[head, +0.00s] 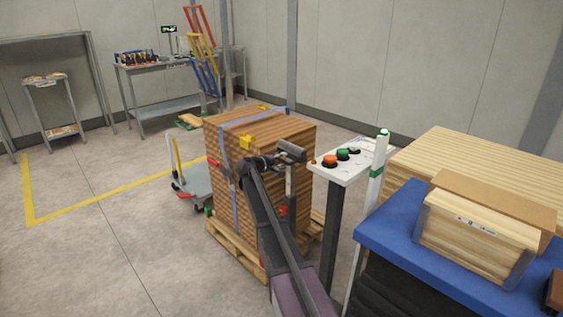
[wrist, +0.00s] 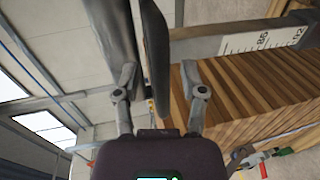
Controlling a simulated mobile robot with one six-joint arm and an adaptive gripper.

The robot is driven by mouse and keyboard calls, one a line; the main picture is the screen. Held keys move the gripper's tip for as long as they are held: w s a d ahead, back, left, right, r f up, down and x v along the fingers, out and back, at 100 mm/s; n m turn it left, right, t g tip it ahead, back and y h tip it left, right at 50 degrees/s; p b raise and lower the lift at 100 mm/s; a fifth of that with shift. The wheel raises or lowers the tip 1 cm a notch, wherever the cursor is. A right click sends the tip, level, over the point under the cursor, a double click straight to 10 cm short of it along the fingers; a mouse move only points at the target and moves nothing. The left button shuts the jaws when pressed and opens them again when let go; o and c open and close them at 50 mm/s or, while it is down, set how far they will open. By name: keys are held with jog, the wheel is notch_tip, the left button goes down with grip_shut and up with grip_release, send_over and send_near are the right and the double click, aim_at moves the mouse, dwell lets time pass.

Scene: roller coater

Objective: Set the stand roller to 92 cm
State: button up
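The stand roller (head: 291,150) stands beside the wood stack in the head view, with a dark roller head on a grey post. A small red part (head: 283,210) shows lower on it. My gripper (head: 264,163) is at the roller head's left. In the wrist view its fingers (wrist: 160,76) are apart, and a dark flat part (wrist: 155,50) reaches between them; I cannot tell whether they touch it. A pale scale strip (wrist: 262,42) with black marks shows at the upper right; its numbers are sideways and hard to read. No pointer on the scale is clear.
The strapped wood stack (head: 240,190) sits on a pallet (head: 236,245) beside my arm.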

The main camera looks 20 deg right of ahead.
jog(key=shift+f, duration=0.2)
notch_tip(320, 180, down, 6)
jog(key=b, duration=0.6)
jog(key=s+r+p+v, duration=0.1)
jog(key=p+v, duration=0.3)
jog(key=v, duration=1.1)
jog(key=s+a+m+g+y+p, duration=0.1)
jog(key=s+y+p, duration=0.3)
jog(key=s, duration=0.6)
jog(key=s+a+m+g+y+p, duration=0.2)
jog(key=s+a+g+y+p, duration=0.1)
jog(key=s+p, duration=0.5)
jog(key=s+y, duration=0.1)
jog(key=s, duration=0.2)
jog(key=shift+a+r+y+p, duration=0.35)
jog(key=shift+r+y+p, duration=0.05)
jog(key=s+a+f+y, duration=0.1)
jog(key=s+a+y, duration=0.2)
jog(key=s, duration=0.4)
jog(key=s+a+f+m+g+y, duration=0.1)
jog(key=s+a+y, duration=0.1)
jog(key=s+a, duration=0.3)
jog(key=shift+s+a+f+y, duration=0.2)
jog(key=shift+s+f+y, duration=0.15)
jog(key=shift+s, duration=0.55)
